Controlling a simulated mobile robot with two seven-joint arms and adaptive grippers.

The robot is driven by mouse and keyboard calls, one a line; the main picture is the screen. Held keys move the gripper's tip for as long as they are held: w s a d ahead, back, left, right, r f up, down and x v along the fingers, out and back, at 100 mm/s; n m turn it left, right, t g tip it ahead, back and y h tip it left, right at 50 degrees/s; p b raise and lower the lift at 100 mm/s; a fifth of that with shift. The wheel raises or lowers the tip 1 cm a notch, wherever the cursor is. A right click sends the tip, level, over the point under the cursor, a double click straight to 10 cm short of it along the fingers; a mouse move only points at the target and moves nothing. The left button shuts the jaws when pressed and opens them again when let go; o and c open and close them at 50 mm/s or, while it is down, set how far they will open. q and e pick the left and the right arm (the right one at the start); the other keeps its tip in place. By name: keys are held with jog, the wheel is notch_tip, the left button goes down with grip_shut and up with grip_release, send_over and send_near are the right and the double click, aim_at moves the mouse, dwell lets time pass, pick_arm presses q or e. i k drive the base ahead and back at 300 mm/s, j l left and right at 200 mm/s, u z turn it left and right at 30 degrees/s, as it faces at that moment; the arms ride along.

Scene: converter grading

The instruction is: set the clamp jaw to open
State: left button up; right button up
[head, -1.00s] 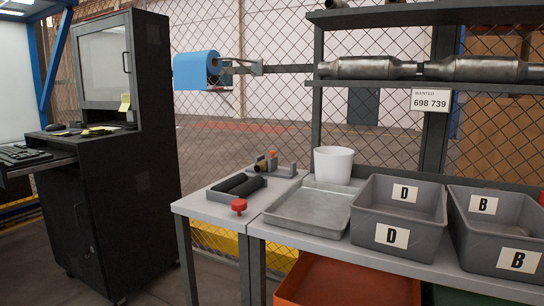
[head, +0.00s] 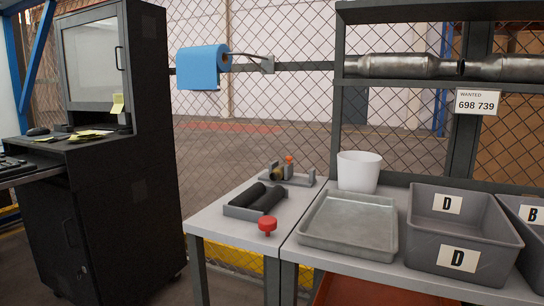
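A small grey clamp fixture (head: 299,180) with a brassy cylindrical part (head: 277,174) and an orange-red knob (head: 289,159) sits at the back of the small grey table. It is too small to tell how its jaw is set. In front of it is a grey cradle with two black rollers (head: 258,198). A red round knob (head: 267,224) stands near the table's front edge. Neither of my grippers shows in the head view.
A metal tray (head: 348,246), a white bucket (head: 358,171) and grey bins marked D (head: 463,230) and B (head: 531,238) stand on the bench at right. Converters (head: 395,66) lie on the shelf above. A black cabinet (head: 125,190) stands left; floor between is free.

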aim_at(288, 169)
jog(key=i+j, duration=0.2)
jog(key=j, duration=0.15)
jog(key=i+j, duration=0.2)
jog(key=j, duration=0.15)
jog(key=i+j+z, duration=0.1)
jog(key=j, duration=0.25)
jog(key=i+j, duration=0.45)
jog(key=j, duration=0.3)
jog(key=i+j+z, duration=0.1)
jog(key=j, duration=0.3)
jog(key=i, duration=0.1)
